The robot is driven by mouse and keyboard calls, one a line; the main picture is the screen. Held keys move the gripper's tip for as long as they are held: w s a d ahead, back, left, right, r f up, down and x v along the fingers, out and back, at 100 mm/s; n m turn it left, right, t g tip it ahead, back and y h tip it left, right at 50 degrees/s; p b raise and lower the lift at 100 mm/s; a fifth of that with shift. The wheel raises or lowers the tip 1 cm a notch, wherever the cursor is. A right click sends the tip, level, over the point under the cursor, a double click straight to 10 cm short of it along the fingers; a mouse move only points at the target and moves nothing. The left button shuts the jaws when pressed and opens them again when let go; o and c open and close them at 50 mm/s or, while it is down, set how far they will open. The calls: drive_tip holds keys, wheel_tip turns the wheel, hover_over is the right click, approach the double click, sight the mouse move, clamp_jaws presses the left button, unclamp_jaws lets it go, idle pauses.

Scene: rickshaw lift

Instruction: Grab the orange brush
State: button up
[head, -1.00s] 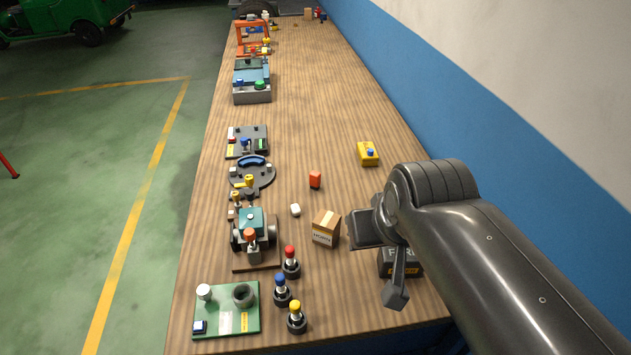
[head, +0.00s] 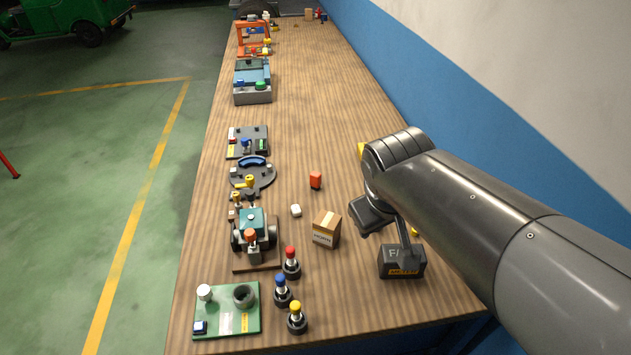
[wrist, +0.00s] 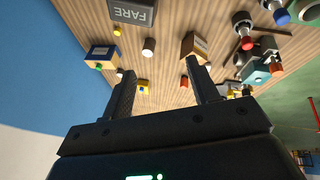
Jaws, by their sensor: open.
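A small upright orange object (head: 316,180) stands on the workbench, past the cardboard box and near the bench's middle; it may be the brush, but its shape is too small to tell. What seems to be the same orange piece (wrist: 184,83) shows in the wrist view by the right finger. My gripper (wrist: 157,70) is open, with nothing between its fingers. It hangs above the right part of the bench, to the right of the orange object and apart from it. In the head view my arm hides part of the gripper and the bench beneath.
The cardboard box (head: 326,229) and the dark FARE box (head: 402,262) stand near my gripper. Fixtures line the left edge, including a green board (head: 227,322). The blue wall (head: 450,110) bounds the right; the far bench is mostly clear.

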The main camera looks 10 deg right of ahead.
drive_tip(key=w+d+f+n+h, duration=0.2)
drive_tip(key=w+f+n+h, duration=0.15)
drive_tip(key=w+n, duration=0.4)
drive_tip(key=n+t+h, duration=0.3)
drive_tip(key=n+t, duration=0.3)
drive_tip(key=n, duration=1.2)
approach(318, 174)
drive_tip(key=shift+w+d+f, duration=0.25)
drive_tip(key=shift+w+f, duration=0.2)
drive_tip(key=x, duration=0.6)
drive_tip(key=shift+a, duration=0.1)
drive_tip(key=x, duration=0.4)
drive_tip(key=shift+w+f, duration=0.3)
drive_tip(key=shift+w, duration=0.1)
drive_tip(key=shift+c, duration=0.2)
drive_tip(key=c, duration=1)
